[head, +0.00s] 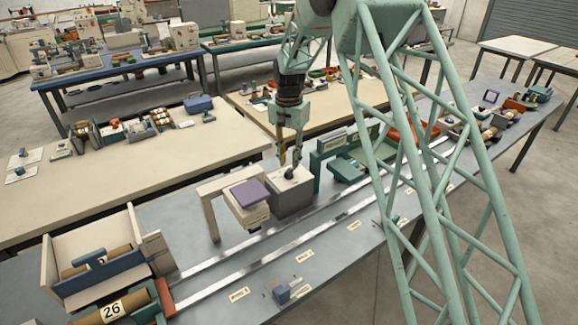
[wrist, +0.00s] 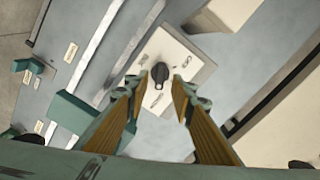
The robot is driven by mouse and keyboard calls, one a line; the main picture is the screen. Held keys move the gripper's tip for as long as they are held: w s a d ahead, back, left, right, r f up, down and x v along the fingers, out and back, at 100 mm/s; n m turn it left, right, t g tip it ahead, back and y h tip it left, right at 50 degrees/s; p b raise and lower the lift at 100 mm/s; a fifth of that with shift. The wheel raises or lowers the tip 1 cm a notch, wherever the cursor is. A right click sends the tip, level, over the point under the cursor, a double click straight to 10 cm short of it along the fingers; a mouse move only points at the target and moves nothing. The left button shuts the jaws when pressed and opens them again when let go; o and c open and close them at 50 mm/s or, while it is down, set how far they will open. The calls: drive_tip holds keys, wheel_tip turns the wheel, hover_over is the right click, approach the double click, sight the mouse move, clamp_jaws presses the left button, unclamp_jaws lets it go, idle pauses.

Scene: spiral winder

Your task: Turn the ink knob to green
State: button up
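The ink knob (wrist: 160,73) is a small black pointer knob on the top face of a pale box (wrist: 185,62). Small dark marks surround the knob; I cannot read them as colours. In the head view the pale box (head: 291,197) stands on the grey bench, and the knob is small on its top. My gripper (head: 291,163) points down just over the box top. In the wrist view my gripper (wrist: 160,90) has its two tan-padded fingers apart, with the knob showing between and beyond the tips. I cannot tell the exact height gap.
A purple-topped pad (head: 248,193) on a beige stand is left of the box. A green machine part (head: 348,170) is close on the right. Metal rails (head: 240,252) run along the grey bench in front. A cream bin (head: 95,250) with rolls stands at the left end.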

sight(290, 170)
wheel_tip(290, 170, up, 9)
drive_tip(key=shift+f, duration=0.2)
idle(0.3)
idle(0.3)
drive_tip(key=s+d+r+n+t+b, duration=0.1)
drive_tip(key=s+d+r, duration=0.55)
drive_tip(key=s, duration=0.25)
drive_tip(key=s+d+r+n+b, duration=0.1)
drive_tip(key=s+d+r, duration=0.4)
drive_tip(key=s+r, duration=0.35)
drive_tip(key=s+d+r+t+b, duration=0.1)
drive_tip(key=s+d+r+b, duration=0.1)
drive_tip(key=s+d+r, duration=0.6)
drive_tip(key=s+d+f+n+b, duration=0.1)
drive_tip(key=s+d, duration=0.1)
drive_tip(key=s, duration=1)
drive_tip(key=s+d+f+n+t+b, duration=0.1)
drive_tip(key=s+f, duration=0.1)
drive_tip(key=s, duration=1)
drive_tip(key=s+d+f+t+b, duration=0.1)
drive_tip(key=s+d+f, duration=0.1)
drive_tip(key=s, duration=1)
drive_tip(key=shift+d+f+n, duration=0.25)
drive_tip(key=shift+d+n, duration=0.05)
drive_tip(key=shift+n, duration=0.1)
